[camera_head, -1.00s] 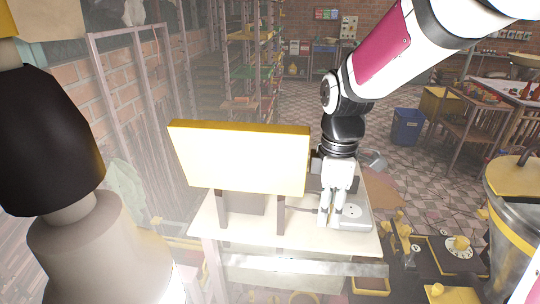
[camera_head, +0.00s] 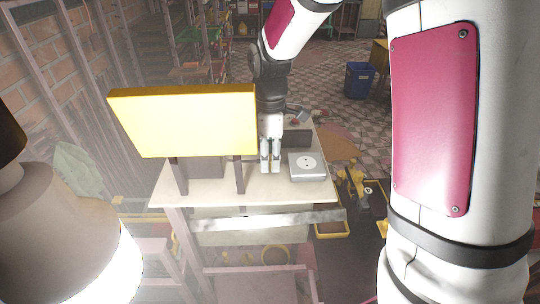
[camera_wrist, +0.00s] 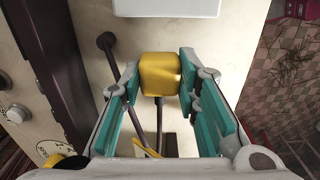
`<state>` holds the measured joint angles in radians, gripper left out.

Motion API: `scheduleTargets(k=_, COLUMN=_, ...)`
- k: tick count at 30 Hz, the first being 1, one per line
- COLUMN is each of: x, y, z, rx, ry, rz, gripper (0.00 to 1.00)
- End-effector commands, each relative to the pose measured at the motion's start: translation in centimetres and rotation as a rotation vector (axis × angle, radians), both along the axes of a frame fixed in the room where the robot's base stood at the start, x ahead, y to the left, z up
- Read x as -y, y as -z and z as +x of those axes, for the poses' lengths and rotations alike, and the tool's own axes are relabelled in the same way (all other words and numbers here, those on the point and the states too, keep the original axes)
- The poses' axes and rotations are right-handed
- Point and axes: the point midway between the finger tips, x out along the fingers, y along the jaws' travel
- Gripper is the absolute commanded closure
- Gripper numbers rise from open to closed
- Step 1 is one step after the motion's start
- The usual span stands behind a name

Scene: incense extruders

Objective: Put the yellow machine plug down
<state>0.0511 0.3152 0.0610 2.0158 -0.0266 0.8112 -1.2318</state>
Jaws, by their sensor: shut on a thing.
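The yellow machine plug (camera_wrist: 160,73) is a small yellow block with a dark cable (camera_wrist: 159,120) running from it. It sits between the teal pads of my gripper (camera_wrist: 161,80) in the wrist view, and the fingers are shut on it. In the head view my gripper (camera_head: 270,168) points down over the pale tabletop (camera_head: 330,196), just left of the grey socket box (camera_head: 307,166). The plug cannot be made out there. I cannot tell whether it touches the tabletop. The socket box's pale edge (camera_wrist: 165,8) shows at the top of the wrist view, apart from the plug.
A large yellow panel (camera_head: 187,122) on dark posts stands on the table left of my gripper. A dark rod (camera_wrist: 110,50) lies beside the plug in the wrist view. The table's right edge is close, with tiled floor beyond. A blue bin (camera_head: 360,80) stands behind.

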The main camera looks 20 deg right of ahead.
Motion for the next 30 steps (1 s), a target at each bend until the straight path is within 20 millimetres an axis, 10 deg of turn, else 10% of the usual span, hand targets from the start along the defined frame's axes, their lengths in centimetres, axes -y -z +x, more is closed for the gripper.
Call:
scheduleTargets(k=17, x=0.0, y=1.2, z=0.0, rx=0.000, ry=0.001, rz=0.000, gripper=1.00)
scheduleTargets(k=18, x=0.0, y=1.2, z=0.0, rx=0.000, ry=0.001, rz=0.000, gripper=0.62)
scheduleTargets(k=20, x=0.0, y=1.2, z=0.0, rx=0.000, ry=0.001, rz=0.000, gripper=0.51)
scheduleTargets(k=30, x=0.0, y=1.0, z=0.0, rx=0.000, ry=0.000, rz=0.000, gripper=0.51)
